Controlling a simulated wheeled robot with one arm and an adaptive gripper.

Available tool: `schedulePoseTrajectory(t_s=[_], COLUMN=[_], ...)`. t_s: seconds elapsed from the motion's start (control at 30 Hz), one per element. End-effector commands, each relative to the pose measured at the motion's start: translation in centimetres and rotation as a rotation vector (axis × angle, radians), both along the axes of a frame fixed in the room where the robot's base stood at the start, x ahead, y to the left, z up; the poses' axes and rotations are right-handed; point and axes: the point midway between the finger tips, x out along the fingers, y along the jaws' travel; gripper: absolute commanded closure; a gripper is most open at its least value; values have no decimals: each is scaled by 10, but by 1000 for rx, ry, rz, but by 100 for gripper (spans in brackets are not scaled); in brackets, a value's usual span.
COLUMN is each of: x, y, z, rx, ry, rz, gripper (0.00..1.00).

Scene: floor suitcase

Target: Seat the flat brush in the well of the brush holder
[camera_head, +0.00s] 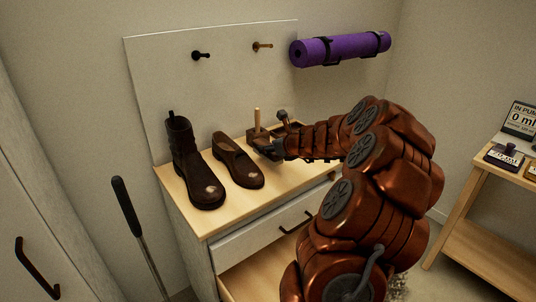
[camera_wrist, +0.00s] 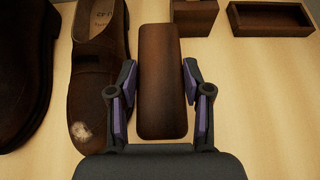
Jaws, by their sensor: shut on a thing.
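My gripper (camera_wrist: 160,95) is shut on the flat brush (camera_wrist: 160,70), a long dark brown block with rounded ends, held lengthwise between the purple-padded fingers. In the head view my gripper (camera_head: 268,150) is above the cabinet top, just right of the low shoe; the brush is hard to make out there. Dark brown wooden parts, apparently the brush holder (camera_wrist: 270,33), are at the top of the wrist view, including an open rectangular recess at the right. The brush's far end is close to a block left of that recess; I cannot tell whether they touch.
A brown low shoe (camera_head: 238,165) and a tall boot (camera_head: 190,170) stand to the left. A back panel (camera_head: 160,75) with hooks stands behind. An open drawer (camera_head: 265,275) is below. Bare top lies right of the brush.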

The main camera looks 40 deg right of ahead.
Motion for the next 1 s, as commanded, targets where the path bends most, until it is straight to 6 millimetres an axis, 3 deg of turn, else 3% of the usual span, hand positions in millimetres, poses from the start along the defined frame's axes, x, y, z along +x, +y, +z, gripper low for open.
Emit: schedulePoseTrajectory(t_s=[0.23, 0.5, 0.9, 0.93, 1.0], x=[18, 16, 15, 15, 15], y=[-3, -3, -3, -3, -3], z=[0, -36, -38, -38, -38], rx=[-3, 0, -1, -1, -2], ry=[-2, 0, -2, -2, -2], rz=[1, -1, -1, -1, 0], gripper=[89, 89, 89, 49, 41])
